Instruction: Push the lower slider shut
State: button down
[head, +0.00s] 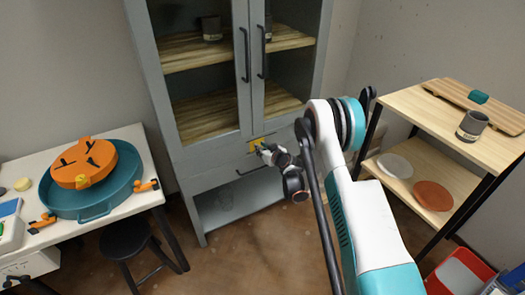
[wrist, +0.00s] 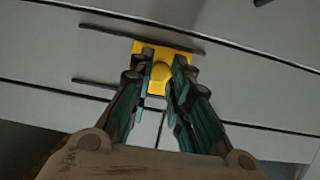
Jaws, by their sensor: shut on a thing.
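A yellow slider (wrist: 161,72) with a rounded knob sits on the grey front of the cabinet (head: 160,85), just below its two glass doors. It is the only slider I can make out, and it also shows in the head view (head: 256,142), partly hidden by my gripper. My gripper (head: 263,150) reaches the cabinet front from the right. In the wrist view my gripper's fingers (wrist: 160,64) are closed on the knob, one on each side. The slider's exact position along its travel is hard to tell.
A dark horizontal handle (head: 250,171) lies just below the slider, and two dark door handles (head: 245,55) (head: 262,52) stand above. A white table (head: 135,140) and a black stool (head: 125,240) are on the left. A wooden shelf unit (head: 425,115) stands on the right.

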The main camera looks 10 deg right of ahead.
jog(key=shift+a, duration=0.2)
jog(key=c, duration=1.5)
grip_release()
jog(key=shift+s+a, duration=0.1)
jog(key=shift+a, duration=0.05)
jog(key=shift+o, duration=0.2)
jog(key=v, duration=0.7)
jog(key=shift+s, duration=0.2)
jog(key=shift+r, duration=0.1)
